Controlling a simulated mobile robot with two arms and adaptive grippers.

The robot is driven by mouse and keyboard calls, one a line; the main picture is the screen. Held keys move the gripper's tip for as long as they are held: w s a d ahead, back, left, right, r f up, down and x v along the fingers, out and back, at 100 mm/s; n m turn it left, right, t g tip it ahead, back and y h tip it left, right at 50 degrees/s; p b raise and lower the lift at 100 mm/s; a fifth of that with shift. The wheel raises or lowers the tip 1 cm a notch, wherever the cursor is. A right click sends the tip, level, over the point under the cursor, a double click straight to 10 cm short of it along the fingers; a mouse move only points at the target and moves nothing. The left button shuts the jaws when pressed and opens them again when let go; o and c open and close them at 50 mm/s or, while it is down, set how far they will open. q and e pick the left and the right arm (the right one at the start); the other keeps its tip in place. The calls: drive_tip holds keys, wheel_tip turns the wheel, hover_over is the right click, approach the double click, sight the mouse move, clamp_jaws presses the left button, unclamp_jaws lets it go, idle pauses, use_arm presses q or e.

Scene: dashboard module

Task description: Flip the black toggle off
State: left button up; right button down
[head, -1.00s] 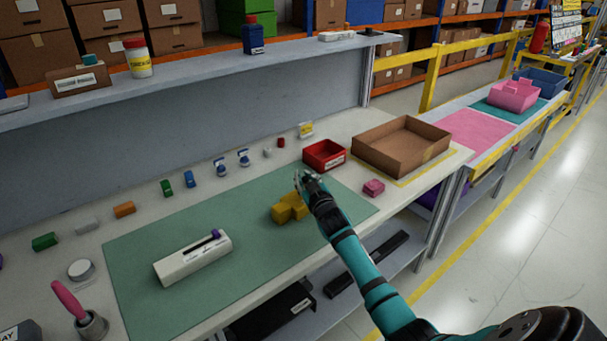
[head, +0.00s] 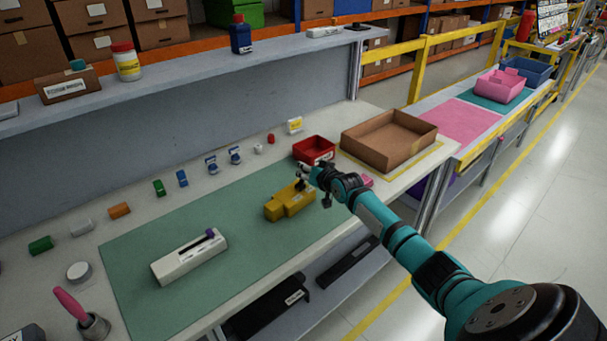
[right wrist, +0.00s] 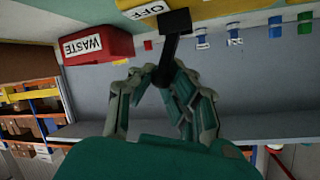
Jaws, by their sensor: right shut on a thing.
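A yellow module (head: 288,203) sits on the green mat with a black toggle (head: 300,184) standing on its top. In the right wrist view the toggle (right wrist: 171,48) reaches from a black base down between the fingers, beside a white "OFF" label (right wrist: 143,9). My right gripper (head: 312,178) is at the module's right end. In the right wrist view its fingers (right wrist: 160,82) are closed around the toggle's free end. My left gripper is not in view.
A red waste bin (head: 314,149) and a cardboard tray (head: 390,140) stand just behind the gripper. A white box with a purple slider (head: 188,260) lies on the green mat (head: 130,295). Several small parts line the back of the table.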

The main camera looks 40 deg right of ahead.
drive_tip(key=shift+d+f+m+b, duration=0.15)
drive_tip(key=shift+d+m+b, duration=0.05)
drive_tip(key=shift+m+b, duration=0.1)
idle(0.4)
drive_tip(key=c, duration=1.2)
unclamp_jaws()
drive_tip(key=shift+w, duration=0.1)
drive_tip(key=v, duration=1.2)
drive_tip(key=shift+d, duration=0.2)
